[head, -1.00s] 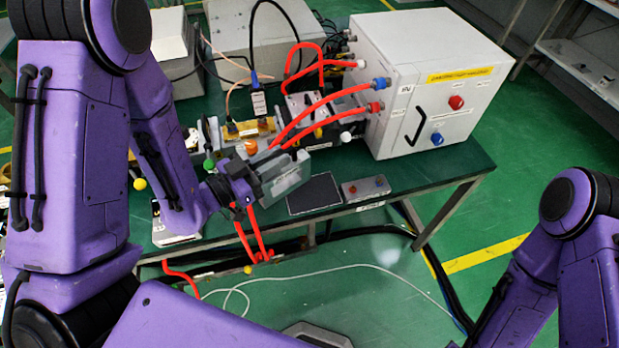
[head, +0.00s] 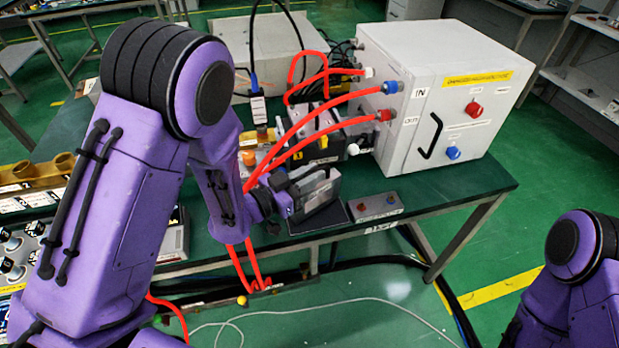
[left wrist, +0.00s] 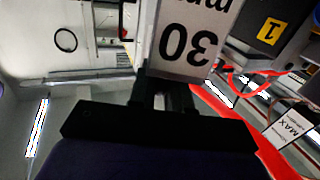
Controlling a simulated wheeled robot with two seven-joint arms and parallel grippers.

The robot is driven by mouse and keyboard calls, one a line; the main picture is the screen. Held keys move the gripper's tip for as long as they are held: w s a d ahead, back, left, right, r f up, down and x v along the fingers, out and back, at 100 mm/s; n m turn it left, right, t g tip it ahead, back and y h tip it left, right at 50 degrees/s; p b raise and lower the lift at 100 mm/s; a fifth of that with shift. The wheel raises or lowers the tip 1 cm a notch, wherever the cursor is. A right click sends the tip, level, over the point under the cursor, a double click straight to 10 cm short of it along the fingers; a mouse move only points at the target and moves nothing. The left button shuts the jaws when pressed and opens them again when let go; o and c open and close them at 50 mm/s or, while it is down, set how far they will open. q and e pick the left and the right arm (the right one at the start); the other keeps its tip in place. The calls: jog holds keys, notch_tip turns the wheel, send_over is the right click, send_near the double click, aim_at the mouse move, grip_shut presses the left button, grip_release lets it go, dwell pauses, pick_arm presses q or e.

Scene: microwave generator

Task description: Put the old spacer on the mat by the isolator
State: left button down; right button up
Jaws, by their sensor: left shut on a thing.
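My left gripper (head: 291,200) is shut on a grey spacer (head: 320,188), held upright over the front of the bench. In the left wrist view the fingers (left wrist: 165,97) grip the spacer (left wrist: 190,38), whose pale face reads 30 mm upside down. The dark mat (head: 326,220) lies on the bench's front edge, partly hidden behind the gripper and spacer. I cannot tell whether the spacer touches it. A dark unit with a yellow label 1 (head: 322,146), perhaps the isolator, stands just behind; it also shows in the left wrist view (left wrist: 268,28). My right gripper is out of view.
Red hoses (head: 300,140) arch from a white cabinet (head: 440,95) close over my left gripper. A small grey box with buttons (head: 376,206) sits right of the mat. The green bench (head: 445,192) is clear in front of the cabinet.

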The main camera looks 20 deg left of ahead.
pick_arm(q)
jog(key=shift+w+f, duration=0.15)
jog(key=shift+f, duration=0.2)
jog(key=c, duration=1.5)
grip_release()
jog(key=shift+f, duration=0.15)
jog(key=o, duration=0.4)
jog(key=shift+s+a, duration=0.1)
jog(key=shift+s, duration=0.1)
jog(key=p+v, duration=0.1)
jog(key=v, duration=1)
jog(key=shift+s+a, duration=0.2)
jog(key=shift+s, duration=0.15)
